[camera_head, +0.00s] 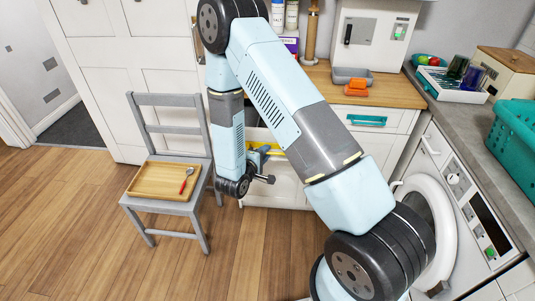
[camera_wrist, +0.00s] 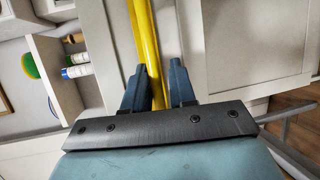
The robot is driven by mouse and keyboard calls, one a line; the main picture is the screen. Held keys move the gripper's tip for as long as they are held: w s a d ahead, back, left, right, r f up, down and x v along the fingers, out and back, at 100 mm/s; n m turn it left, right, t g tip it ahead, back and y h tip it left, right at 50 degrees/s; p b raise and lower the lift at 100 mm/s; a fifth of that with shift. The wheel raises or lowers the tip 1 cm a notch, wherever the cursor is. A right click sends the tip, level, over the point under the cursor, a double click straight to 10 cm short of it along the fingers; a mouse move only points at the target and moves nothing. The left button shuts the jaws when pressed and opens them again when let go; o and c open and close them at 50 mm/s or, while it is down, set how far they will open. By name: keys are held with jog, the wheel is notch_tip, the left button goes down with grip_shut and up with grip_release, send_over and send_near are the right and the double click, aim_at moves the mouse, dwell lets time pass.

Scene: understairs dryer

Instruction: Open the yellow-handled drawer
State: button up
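The yellow handle (camera_wrist: 144,40) is a long bar across a pale panelled front. In the wrist view it runs between the two dark fingers of my gripper (camera_wrist: 158,85), closer to the left finger. A gap shows between the fingers, so my gripper is open around or just in front of the bar; contact is not clear. In the head view my gripper (camera_head: 263,166) is at the yellow handle (camera_head: 262,148), low on the white cabinet, and my arm hides much of the front. How far out the drawer stands is unclear.
A grey chair (camera_head: 170,125) with a wooden tray (camera_head: 150,180) stands left of my gripper.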

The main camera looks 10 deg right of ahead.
jog(key=shift+d, duration=0.2)
jog(key=shift+r, duration=0.1)
jog(key=v, duration=1.3)
jog(key=shift+s+a, duration=0.2)
jog(key=shift+a, duration=0.15)
